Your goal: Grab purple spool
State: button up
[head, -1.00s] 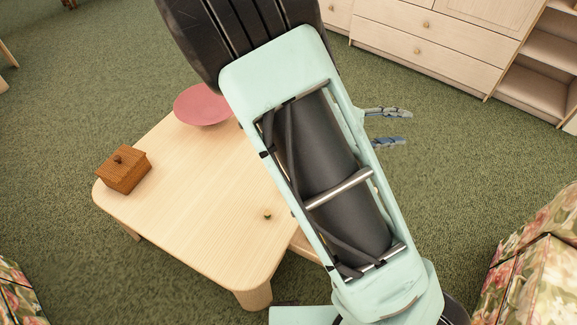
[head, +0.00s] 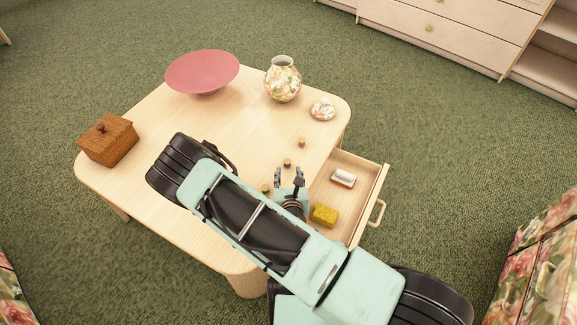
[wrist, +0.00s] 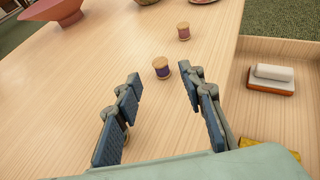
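The purple spool (head: 287,163) stands upright on the light wood table. In the wrist view, the purple spool (wrist: 161,70) has tan ends and sits just beyond the fingertips, roughly centred between them. My gripper (head: 289,175) is open and empty over the table near the drawer side. In the wrist view its blue-padded fingers (wrist: 160,80) are spread apart. A pinkish spool (wrist: 184,32) stands farther back, and this far spool also shows in the head view (head: 302,142). Another small spool (head: 266,188) stands left of my gripper in the head view.
An open drawer (head: 376,183) holds a yellow sponge (head: 324,215) and a white-and-orange block (head: 343,178). A pink bowl (head: 202,72), floral vase (head: 283,80), floral lid (head: 322,109) and wicker box (head: 108,140) stand on the table (head: 225,125). The table's middle is clear.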

aim_at(287, 160)
jog(key=b+x, duration=0.1)
jog(key=x, duration=0.3)
jog(key=shift+w+f, duration=0.1)
jog(key=shift+w, duration=0.1)
jog(key=b+x, duration=0.2)
jog(key=x, duration=0.2)
jog(key=shift+a+f, duration=0.1)
jog(key=shift+f, duration=0.1)
jog(key=shift+w+b, duration=0.35)
jog(key=shift+w, duration=0.15)
jog(key=c, duration=0.8)
